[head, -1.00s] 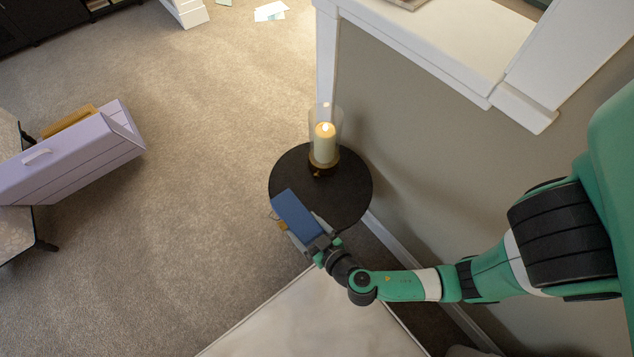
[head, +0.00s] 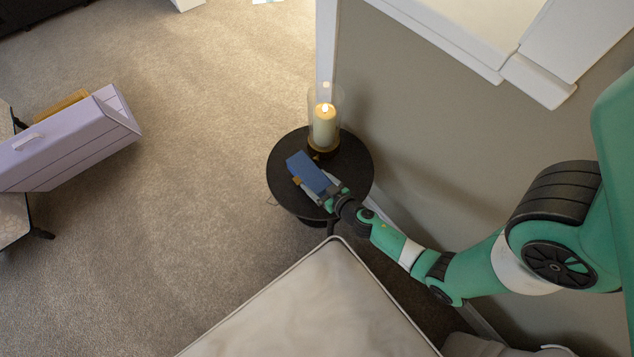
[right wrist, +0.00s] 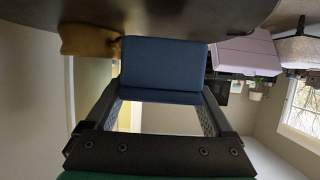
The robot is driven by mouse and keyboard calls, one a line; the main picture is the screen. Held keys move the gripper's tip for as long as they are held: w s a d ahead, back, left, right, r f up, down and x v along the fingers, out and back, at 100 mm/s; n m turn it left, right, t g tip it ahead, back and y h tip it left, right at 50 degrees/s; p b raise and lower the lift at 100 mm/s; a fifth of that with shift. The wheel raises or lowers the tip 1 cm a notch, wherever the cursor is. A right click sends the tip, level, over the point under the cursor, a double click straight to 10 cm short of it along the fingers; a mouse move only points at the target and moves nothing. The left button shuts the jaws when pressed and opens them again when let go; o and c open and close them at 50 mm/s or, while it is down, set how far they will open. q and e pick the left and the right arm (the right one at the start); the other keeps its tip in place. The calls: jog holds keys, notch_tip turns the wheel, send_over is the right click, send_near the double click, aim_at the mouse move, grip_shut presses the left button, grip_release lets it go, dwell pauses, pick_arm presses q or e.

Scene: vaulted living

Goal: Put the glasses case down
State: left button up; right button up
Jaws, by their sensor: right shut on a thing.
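The glasses case is a blue box (head: 309,172) over the front left part of a round dark side table (head: 355,180). My right gripper (head: 326,190) is shut on the case, its fingers along the case's sides. In the right wrist view the blue case (right wrist: 162,66) sits between the two fingers (right wrist: 160,100), close to the dark tabletop (right wrist: 200,12). I cannot tell whether the case touches the table. My left gripper is not in view.
A lit candle in a glass holder (head: 324,125) stands at the back of the table, close behind the case. A pale cushioned surface (head: 310,310) lies in front. A wall (head: 430,130) is at the right. A lilac box (head: 70,145) is at far left.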

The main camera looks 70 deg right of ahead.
jog(key=shift+w+d+f+b, duration=0.1)
jog(key=shift+d+f+b, duration=0.05)
jog(key=shift+f+b, duration=0.8)
jog(key=shift+d+f+b, duration=0.1)
jog(key=shift+f+b, duration=0.75)
jog(key=shift+f, duration=0.2)
jog(key=o, duration=1.2)
jog(key=shift+o, duration=0.2)
jog(key=shift+r, duration=0.1)
jog(key=shift+r+p, duration=0.3)
jog(key=shift+p, duration=0.15)
jog(key=v, duration=1.1)
jog(key=shift+s+a+f, duration=0.2)
jog(key=shift+s+f, duration=0.1)
jog(key=shift+s+a+r, duration=0.1)
jog(key=shift+s+r, duration=0.1)
